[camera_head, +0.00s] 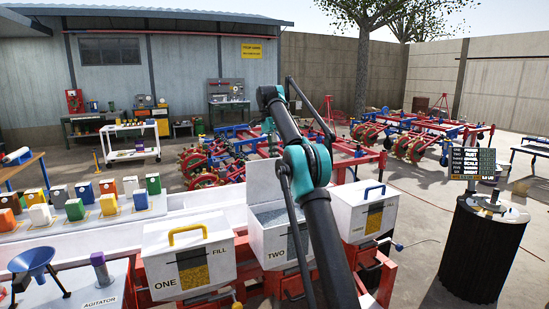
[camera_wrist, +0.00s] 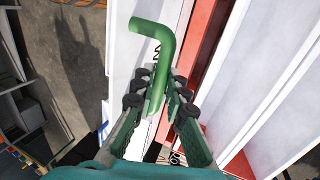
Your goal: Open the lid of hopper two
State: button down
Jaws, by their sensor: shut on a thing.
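Hopper two (camera_head: 279,247) is the white bin marked TWO, in the middle of the row in the head view. Its lid (camera_head: 265,181) stands raised at the back, and grey fill (camera_head: 278,215) shows inside. In the wrist view, my gripper (camera_wrist: 160,90) is shut on a green bent handle (camera_wrist: 158,32), whose near end lies between the fingers. In the head view my arm crosses in front of the hopper's right side, and I cannot make out the gripper clearly there.
Hopper one (camera_head: 187,255), with a yellow handle, stands at left with its lid down. A hopper with a blue handle (camera_head: 368,212) stands at right, also closed. Small coloured boxes (camera_head: 108,204) line the bench at left. A black drum (camera_head: 468,255) stands far right.

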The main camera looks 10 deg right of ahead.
jog(key=c, duration=1.5)
grip_release()
jog(key=shift+c, duration=0.2)
jog(key=shift+s, duration=0.15)
